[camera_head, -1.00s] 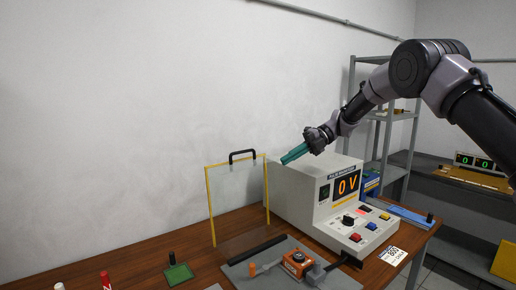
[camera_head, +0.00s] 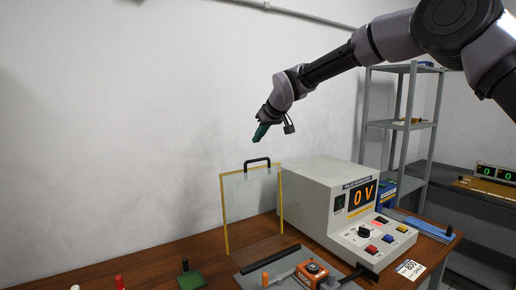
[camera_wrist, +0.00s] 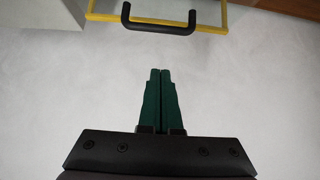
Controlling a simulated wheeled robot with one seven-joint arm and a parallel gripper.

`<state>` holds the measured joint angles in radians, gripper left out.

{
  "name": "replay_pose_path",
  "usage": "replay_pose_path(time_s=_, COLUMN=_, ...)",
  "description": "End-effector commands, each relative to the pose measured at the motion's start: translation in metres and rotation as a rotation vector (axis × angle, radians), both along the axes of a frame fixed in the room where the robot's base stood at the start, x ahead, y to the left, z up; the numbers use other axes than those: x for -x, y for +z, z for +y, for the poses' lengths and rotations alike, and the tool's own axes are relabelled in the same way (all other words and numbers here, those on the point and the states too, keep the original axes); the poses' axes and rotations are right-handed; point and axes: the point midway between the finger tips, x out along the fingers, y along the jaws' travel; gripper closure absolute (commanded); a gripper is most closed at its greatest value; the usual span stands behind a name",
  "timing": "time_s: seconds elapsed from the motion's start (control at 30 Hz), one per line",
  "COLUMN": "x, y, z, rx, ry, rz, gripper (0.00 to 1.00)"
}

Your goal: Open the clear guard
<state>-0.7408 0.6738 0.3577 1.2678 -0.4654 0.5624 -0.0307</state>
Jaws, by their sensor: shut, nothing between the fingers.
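The clear guard (camera_head: 252,205) is a see-through panel with a yellow frame, standing upright at the back of the wooden bench in the head view. A black handle (camera_head: 257,161) is on its top edge. In the wrist view the handle (camera_wrist: 158,28) shows near the top, in front of the yellow-edged panel (camera_wrist: 195,7). My gripper (camera_head: 258,138) has teal fingers and is above the handle, pointing down, apart from it. In the wrist view my gripper (camera_wrist: 160,72) is shut and empty, its fingertips clear of the handle.
A grey power unit (camera_head: 330,200) reading 0 V stands right of the guard. An orange device (camera_head: 312,272) sits on a grey plate in front. A green block (camera_head: 190,280) is at front left. The wall is behind; the air left of my gripper is free.

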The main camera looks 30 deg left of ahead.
Motion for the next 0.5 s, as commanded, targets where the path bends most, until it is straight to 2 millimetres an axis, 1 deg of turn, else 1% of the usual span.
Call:
replay_pose_path(time_s=0.2, x=-0.013, y=-0.031, z=0.023, rx=0.002, ry=-0.003, rz=0.007, gripper=1.0)
replay_pose_path(time_s=0.5, x=-0.03, y=-0.064, z=0.049, rx=0.001, ry=-0.007, rz=0.009, gripper=1.0)
